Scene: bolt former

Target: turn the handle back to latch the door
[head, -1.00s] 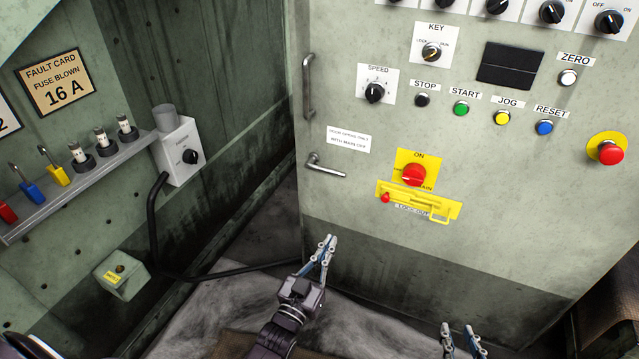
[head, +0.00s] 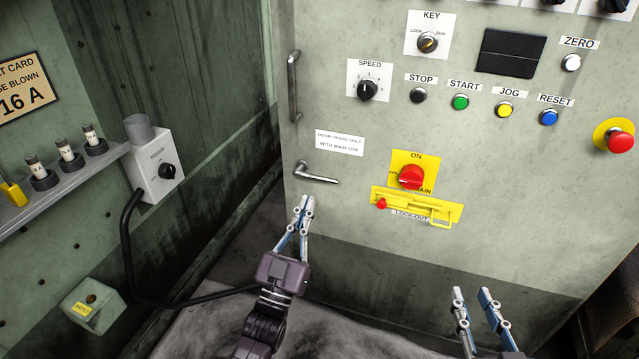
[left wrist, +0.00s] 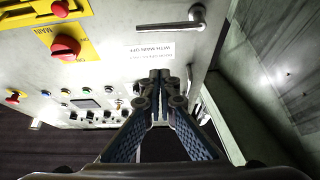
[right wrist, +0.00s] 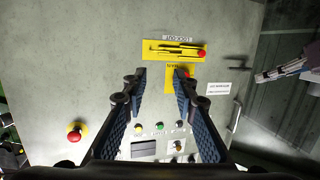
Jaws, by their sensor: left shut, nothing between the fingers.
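The cabinet door (head: 330,220) shows a lever handle (head: 316,174) at its left edge, lying nearly level and pointing right, tilted slightly down. The handle also shows at the top of the left wrist view (left wrist: 184,20). My left gripper (head: 303,204) is shut and empty, just below the handle and apart from it in the head view. My right gripper (head: 473,292) is open and empty, low in front of the cabinet. A vertical pull bar (head: 293,86) is above the lever. The door looks flush with the cabinet front.
A red main switch (head: 411,177) and a yellow lockout bar (head: 415,207) are right of the handle. Buttons and knobs fill the panel above. At left are a shelf with fuses (head: 70,160), a grey switch box (head: 156,165) and a black cable (head: 130,250).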

